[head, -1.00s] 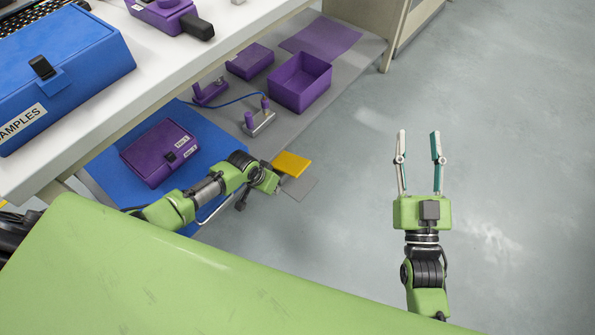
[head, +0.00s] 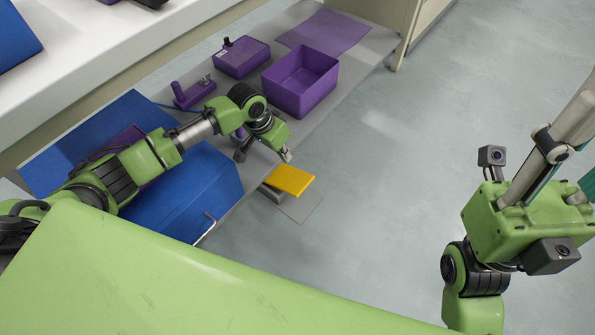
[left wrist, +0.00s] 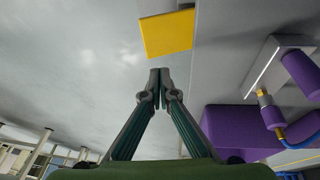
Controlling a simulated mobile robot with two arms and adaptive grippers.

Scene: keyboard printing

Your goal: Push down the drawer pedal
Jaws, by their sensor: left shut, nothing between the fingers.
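The yellow pedal (head: 291,179) sits low beside the grey lower shelf's front edge, over a grey floor plate (head: 299,207). In the left wrist view the pedal (left wrist: 167,33) lies just beyond my fingertips, with a visible gap. My left gripper (head: 287,156) is above and slightly left of the pedal in the head view, pointing down toward it. In the left wrist view its fingertips (left wrist: 160,73) meet, with nothing between them.
A blue box-like unit (head: 190,205) with a metal handle lies under my left arm. A purple bin (head: 300,80), a purple box (head: 242,58) and a purple mat (head: 325,32) are on the shelf. The white table's edge overhangs at upper left. Floor to the right is clear.

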